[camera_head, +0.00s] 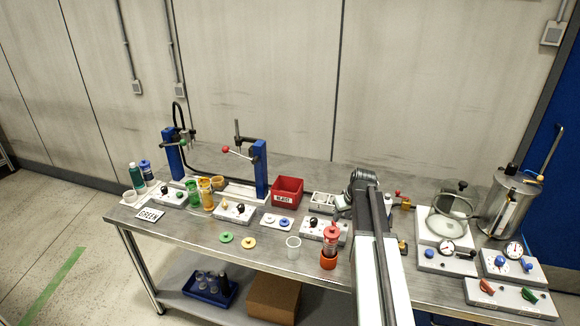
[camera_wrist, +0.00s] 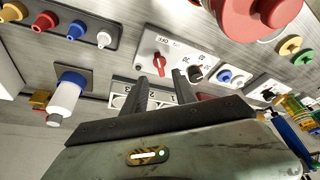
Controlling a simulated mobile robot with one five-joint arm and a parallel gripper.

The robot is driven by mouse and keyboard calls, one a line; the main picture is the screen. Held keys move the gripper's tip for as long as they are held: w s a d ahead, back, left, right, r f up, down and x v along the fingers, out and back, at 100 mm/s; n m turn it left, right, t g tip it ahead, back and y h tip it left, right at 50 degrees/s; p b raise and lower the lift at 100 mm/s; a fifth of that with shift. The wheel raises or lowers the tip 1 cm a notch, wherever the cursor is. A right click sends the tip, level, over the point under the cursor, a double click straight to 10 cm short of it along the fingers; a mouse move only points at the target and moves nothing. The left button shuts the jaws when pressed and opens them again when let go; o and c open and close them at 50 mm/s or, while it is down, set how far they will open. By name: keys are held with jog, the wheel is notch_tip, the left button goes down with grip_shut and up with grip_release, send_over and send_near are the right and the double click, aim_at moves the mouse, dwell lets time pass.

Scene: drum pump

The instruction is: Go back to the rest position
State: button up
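My arm reaches from the lower right of the head view over the metal workbench (camera_head: 200,235). The arm's end is near the middle of the bench, and my gripper's fingers cannot be made out there. In the wrist view my gripper (camera_wrist: 167,78) shows two dark fingers with a gap between them. Nothing is seen held in the gap. Beyond the fingertips lies a white control panel (camera_wrist: 150,52) with a red knob (camera_wrist: 161,68) and a black knob (camera_wrist: 195,73); whether the fingers touch it cannot be told.
A red bin (camera_head: 287,192) and a blue-posted stand (camera_head: 260,168) are farther back. Glass and steel vessels (camera_head: 508,205) stand at right. The bench's front left is fairly clear.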

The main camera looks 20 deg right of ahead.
jog(key=s+a+n+g+y, duration=0.1)
jog(key=s+a+n, duration=0.1)
jog(key=a, duration=1)
jog(key=s+a+n, duration=0.1)
jog(key=s+a, duration=0.1)
jog(key=a, duration=0.9)
jog(key=s+a+f+m+g, duration=0.1)
jog(key=s+a, duration=0.1)
jog(key=s, duration=0.4)
jog(key=s+a+m+g+h, duration=0.1)
jog(key=s+a+m+g, duration=0.1)
jog(key=s, duration=0.5)
jog(key=shift+a+f, duration=0.4)
jog(key=shift+a, duration=0.1)
jog(key=shift+o, duration=0.3)
jog(key=shift+s, duration=0.1)
